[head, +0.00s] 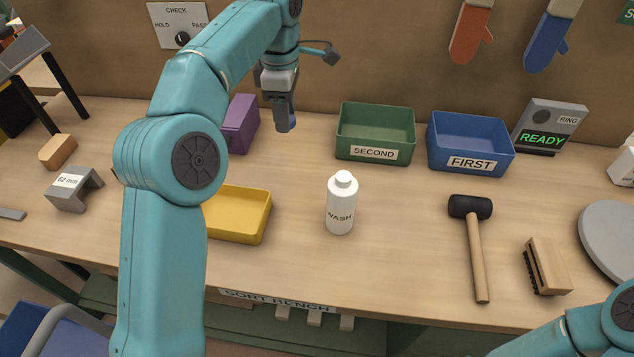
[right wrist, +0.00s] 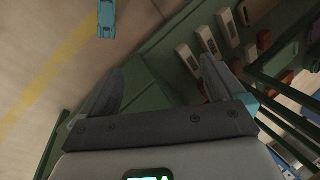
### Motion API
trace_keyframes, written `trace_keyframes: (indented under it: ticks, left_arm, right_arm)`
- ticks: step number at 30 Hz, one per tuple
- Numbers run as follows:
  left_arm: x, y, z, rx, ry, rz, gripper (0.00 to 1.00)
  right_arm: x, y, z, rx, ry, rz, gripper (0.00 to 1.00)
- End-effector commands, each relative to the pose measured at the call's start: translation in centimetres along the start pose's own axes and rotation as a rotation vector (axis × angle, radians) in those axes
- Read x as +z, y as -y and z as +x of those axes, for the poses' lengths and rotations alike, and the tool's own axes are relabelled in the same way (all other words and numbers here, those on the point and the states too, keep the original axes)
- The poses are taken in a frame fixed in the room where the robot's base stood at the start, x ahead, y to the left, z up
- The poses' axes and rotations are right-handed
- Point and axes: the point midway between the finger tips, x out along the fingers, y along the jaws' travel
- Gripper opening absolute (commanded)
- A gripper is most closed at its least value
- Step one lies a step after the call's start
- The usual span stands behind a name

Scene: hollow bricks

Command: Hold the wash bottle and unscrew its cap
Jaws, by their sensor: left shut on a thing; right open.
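The white wash bottle (head: 340,210) stands upright on the bench, its label reading WASH, in the middle of the head view. Its white cap (head: 343,179) sits on top. My left gripper (head: 284,120) is above the back of the bench, behind and left of the bottle and apart from it. It is shut on a small blue thing (head: 292,122), mostly hidden by the fingers. My right gripper (right wrist: 160,85) is open and empty in the right wrist view, over the floor and a green frame. In the head view only part of my right arm shows, at bottom right.
A yellow tray (head: 238,214) lies left of the bottle. A green bin (head: 376,130) marked SECOND and a blue bin (head: 470,140) marked FIRST stand behind it. A mallet (head: 475,245) and a brush (head: 548,266) lie to the right. The bench around the bottle is clear.

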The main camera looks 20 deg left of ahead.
Motion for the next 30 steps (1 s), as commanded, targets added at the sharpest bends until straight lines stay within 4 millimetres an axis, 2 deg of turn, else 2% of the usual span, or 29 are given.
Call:
trace_keyframes:
  ticks: [2, 5, 10, 18, 25, 30]
  left_arm:
    - [-0.8, 0.2, 0.2, 0.000, 0.000, -0.037, 0.04]
    - [-1.3, 0.5, 1.6, -0.003, -0.002, -0.058, 0.04]
    - [-1.6, 0.8, 6.4, -0.004, -0.001, -0.061, 0.04]
    - [-1.5, 0.7, 13.5, -0.004, -0.001, -0.059, 0.04]
    - [-1.3, 0.4, 16.1, -0.001, -0.001, -0.056, 0.04]
    - [-1.2, 0.3, 19.0, -0.003, -0.002, -0.054, 0.04]
  right_arm:
    - [-0.2, 0.2, 0.5, -0.009, -0.014, -0.028, 0.97]
    - [-0.4, 0.1, 1.2, -0.015, -0.022, -0.040, 0.97]
    - [-0.5, -0.5, 3.0, -0.015, -0.023, -0.040, 0.97]
    - [-0.6, -0.9, 4.0, -0.014, -0.022, -0.040, 0.97]
    - [-0.6, -1.0, 4.3, -0.014, -0.022, -0.039, 0.97]
    - [-0.6, -1.1, 4.5, -0.014, -0.022, -0.039, 0.97]
